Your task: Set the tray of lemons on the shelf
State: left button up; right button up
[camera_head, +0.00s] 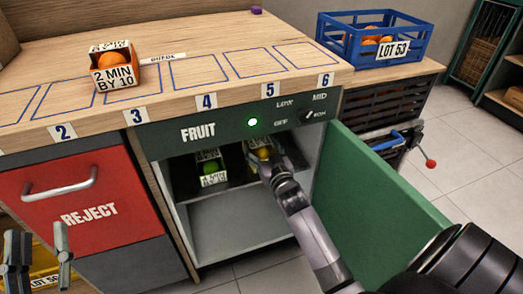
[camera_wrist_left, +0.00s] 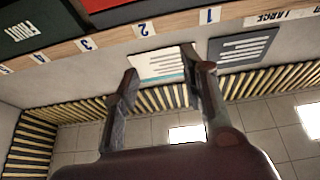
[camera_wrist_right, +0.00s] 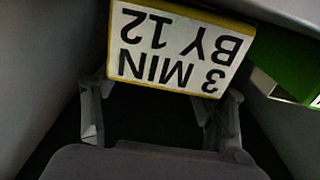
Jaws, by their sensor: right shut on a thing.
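The lemon tray (camera_head: 255,162), with yellow lemons (camera_head: 264,153), is inside the open FRUIT cabinet (camera_head: 198,133), at the right of the upper dark shelf (camera_head: 236,186). I cannot tell whether it touches the shelf. My right gripper (camera_head: 272,164) is shut on it, and my arm hides part of it. In the right wrist view the tray's white label (camera_wrist_right: 180,48) reads "3 MIN BY 12" upside down, in front of my fingers (camera_wrist_right: 160,115). My left gripper (camera_head: 40,255) is open and empty at the lower left; its fingers (camera_wrist_left: 162,80) show apart in the left wrist view.
A tray of green fruit (camera_head: 212,172) stands left of the lemons. The green door (camera_head: 385,200) is open at right. A lower grey shelf (camera_head: 225,225) is empty. An orange tray (camera_head: 115,72) and a blue crate (camera_head: 340,40) stand above. A red REJECT drawer (camera_head: 90,190) is shut.

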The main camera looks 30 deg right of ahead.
pick_arm(q)
jog(key=shift+s+r+t, duration=0.4)
jog(key=shift+r+t, duration=0.05)
jog(key=shift+r, duration=0.2)
jog(key=shift+s+r+t, duration=0.35)
jog(key=shift+r+t, duration=0.1)
jog(key=shift+r, duration=0.15)
pick_arm(e)
jog(key=shift+w+f, duration=0.15)
jog(key=shift+w, duration=0.05)
jog(key=shift+f, duration=0.1)
jog(key=o, duration=1.3)
